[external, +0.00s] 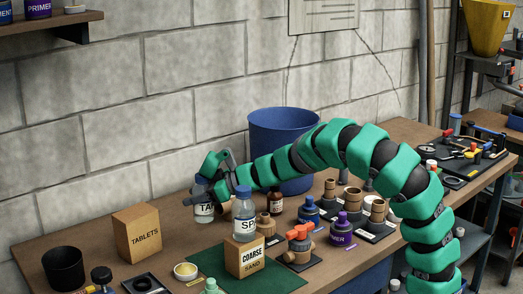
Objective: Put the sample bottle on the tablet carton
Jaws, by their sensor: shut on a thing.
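My gripper (207,190) is shut on a small clear sample bottle (203,212) with a white label that starts "TA". The tablet carton (137,234), a tan box marked "TABLETS", stands on the table to the left of my gripper. Its top is bare. A similar clear bottle with a blue cap and a label starting "SP" (244,217) stands upright on a carton marked "COARSE SAND" (245,256), in front of my gripper.
A black cup (63,268) stands left of the tablet carton. A green mat (205,272) lies under the sand carton. A blue bucket (283,130) stands behind my arm. Valves and jars (340,228) crowd the table to the right. Table between bottle and tablet carton looks clear.

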